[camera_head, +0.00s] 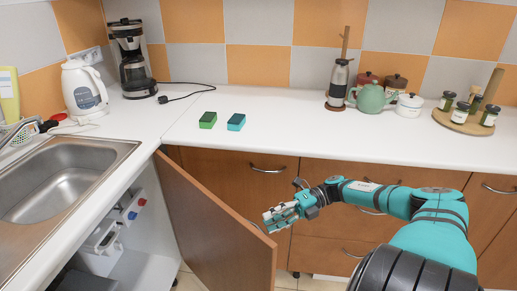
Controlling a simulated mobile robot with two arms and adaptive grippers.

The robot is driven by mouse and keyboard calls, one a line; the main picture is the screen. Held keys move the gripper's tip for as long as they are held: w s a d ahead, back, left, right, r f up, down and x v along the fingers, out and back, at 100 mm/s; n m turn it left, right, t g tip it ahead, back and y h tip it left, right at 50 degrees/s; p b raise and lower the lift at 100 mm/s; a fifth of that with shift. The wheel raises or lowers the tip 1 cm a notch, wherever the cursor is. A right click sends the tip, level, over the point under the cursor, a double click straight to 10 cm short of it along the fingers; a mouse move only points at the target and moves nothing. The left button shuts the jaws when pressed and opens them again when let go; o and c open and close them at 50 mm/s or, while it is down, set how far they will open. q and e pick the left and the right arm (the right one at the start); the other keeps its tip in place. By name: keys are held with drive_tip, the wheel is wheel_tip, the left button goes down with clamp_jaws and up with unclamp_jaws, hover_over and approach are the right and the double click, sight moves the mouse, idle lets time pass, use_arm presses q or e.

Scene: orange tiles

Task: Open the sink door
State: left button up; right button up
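The wooden sink door (213,222) stands swung out from the cabinet under the sink (62,187), and the white cabinet interior (148,268) shows behind it. My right gripper (268,216) is near the upper outer edge of the door, on the side facing the drawers. Its fingers point left toward the door. I cannot tell whether it touches the door or how far its fingers are apart. My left gripper is not in view.
A green sponge (208,120) and a teal sponge (236,122) lie on the white counter (290,141). A kettle (84,90) and coffee maker (132,60) stand at the back left. A teapot (371,98) and spice jars (461,108) stand right. Drawers (262,185) are shut behind my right arm.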

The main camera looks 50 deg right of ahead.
drive_tip(key=v, duration=0.6)
drive_tip(key=shift+d, duration=0.25)
drive_tip(key=shift+s+r, duration=0.1)
